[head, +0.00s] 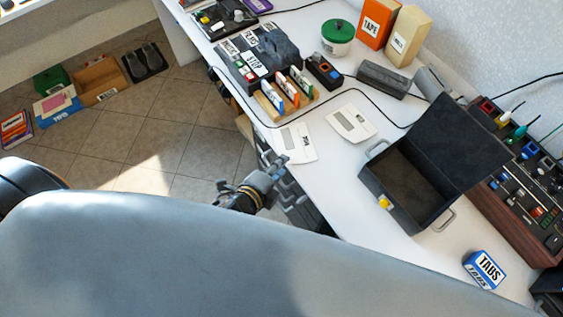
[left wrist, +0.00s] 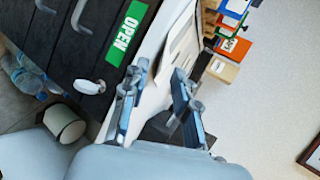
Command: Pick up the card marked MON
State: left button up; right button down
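Two white cards lie on the white desk. The nearer card (head: 297,146) is by the desk's left edge, with small dark lettering that I cannot read surely. The other card (head: 351,123) lies to its right and its lettering is too small to read. My left gripper (head: 270,173) is just off the desk's edge, below the nearer card in the head view and apart from it. In the left wrist view the left gripper (left wrist: 160,78) has its fingers spread with nothing held, and a pale card (left wrist: 180,46) shows beyond them. My right gripper is not in view.
A wooden rack (head: 267,107) of coloured cases stands behind the cards. An open black case (head: 405,187) is to the right, near a blue TABS box (head: 484,269). A black cable (head: 385,125) crosses the desk.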

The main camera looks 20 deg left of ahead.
pick_arm(q)
jog(key=shift+x, duration=0.9)
grip_shut()
